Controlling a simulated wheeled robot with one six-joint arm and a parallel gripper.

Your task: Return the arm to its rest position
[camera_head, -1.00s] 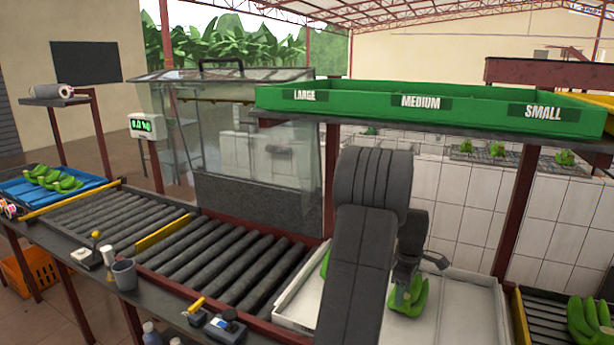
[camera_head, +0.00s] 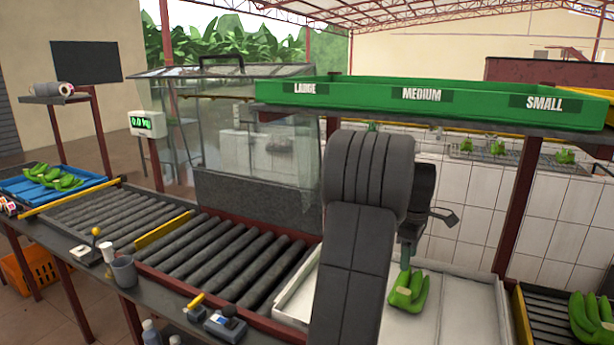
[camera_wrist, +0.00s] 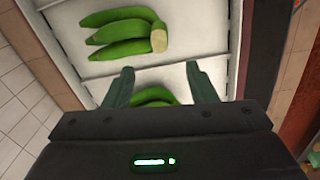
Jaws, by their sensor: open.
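My gripper (camera_wrist: 159,80) is open, its two fingers apart in the wrist view. In the head view it is small and partly hidden by my arm, above a green banana bunch (camera_head: 408,291). That bunch lies on the white tray (camera_head: 462,300). In the wrist view one bunch (camera_wrist: 153,97) shows partly between and below the fingers, its lower part hidden by the gripper body. Another bunch (camera_wrist: 122,36) with a pale cut stem lies further up in the white tray (camera_wrist: 75,20). Nothing is seen held.
A green shelf (camera_head: 420,97) labelled LARGE, MEDIUM and SMALL hangs above the tray, close to my arm. A red post (camera_head: 518,205) stands to the right. A roller conveyor (camera_head: 225,260) runs left, with a scale display (camera_head: 148,123) behind. More bananas (camera_head: 590,318) lie far right.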

